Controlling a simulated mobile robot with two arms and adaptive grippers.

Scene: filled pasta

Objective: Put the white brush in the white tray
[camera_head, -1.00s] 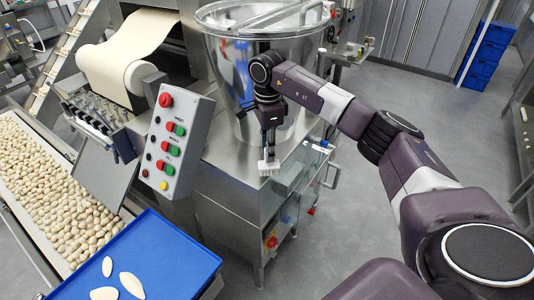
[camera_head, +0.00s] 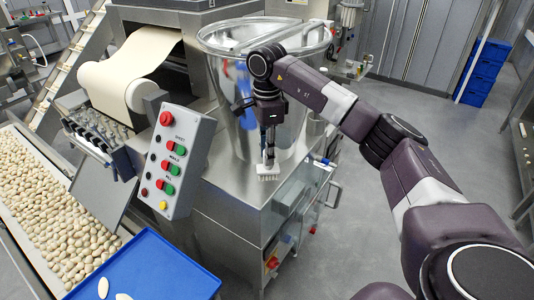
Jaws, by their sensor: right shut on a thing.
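The white brush (camera_head: 268,174) is in the head view, over the top of the steel cabinet near its front edge, bristles down. My right gripper (camera_head: 268,160) is shut on the brush from above. I cannot tell whether the bristles touch the steel top. No white tray can be made out in this view. My left gripper is not in view.
A large steel bowl (camera_head: 226,105) stands behind the brush. A control panel (camera_head: 177,160) with coloured buttons is to the left. A blue tray (camera_head: 165,272) with white pieces lies at the bottom, next to the pasta conveyor (camera_head: 50,208). Blue crates (camera_head: 483,72) stand far right.

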